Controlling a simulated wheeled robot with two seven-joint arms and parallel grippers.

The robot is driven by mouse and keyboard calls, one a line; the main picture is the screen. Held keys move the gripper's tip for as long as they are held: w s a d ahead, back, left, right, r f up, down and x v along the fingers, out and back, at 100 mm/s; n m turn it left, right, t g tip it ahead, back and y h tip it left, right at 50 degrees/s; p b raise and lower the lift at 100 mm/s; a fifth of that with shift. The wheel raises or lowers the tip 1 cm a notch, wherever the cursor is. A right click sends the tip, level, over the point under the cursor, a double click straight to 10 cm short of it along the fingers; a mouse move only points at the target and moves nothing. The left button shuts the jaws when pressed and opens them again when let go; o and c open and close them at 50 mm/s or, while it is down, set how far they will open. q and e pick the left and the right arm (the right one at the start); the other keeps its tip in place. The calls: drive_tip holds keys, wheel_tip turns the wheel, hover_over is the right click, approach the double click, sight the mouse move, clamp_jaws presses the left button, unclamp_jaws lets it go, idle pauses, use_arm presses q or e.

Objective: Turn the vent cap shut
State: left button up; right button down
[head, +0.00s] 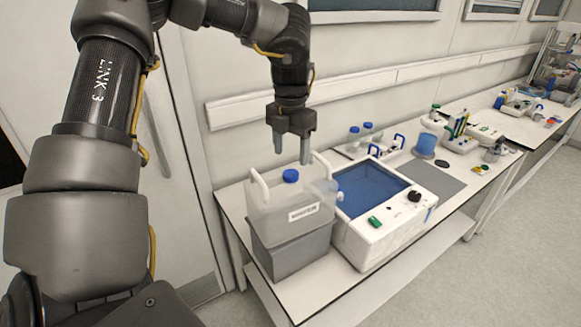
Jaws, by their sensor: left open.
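A translucent jerrycan (290,212) with a label on its front stands on a grey box (290,248) at the near left end of the bench. A blue cap (290,176) sits on top of the jerrycan; I cannot tell whether it is loose or tight. My left gripper (292,156) points down over the jerrycan, with its fingers apart and nothing between them. It appears to be above the blue cap and apart from it. My right gripper is out of view.
A white bath (380,232) with blue liquid stands right of the jerrycan. Blue-capped bottles (354,135) stand behind it. A blue beaker (426,144), a grey mat (436,178) and small bench items lie farther right. The wall is close behind.

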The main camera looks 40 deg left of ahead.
sight(290, 173)
use_arm(q)
drive_tip(key=shift+r, duration=2.6)
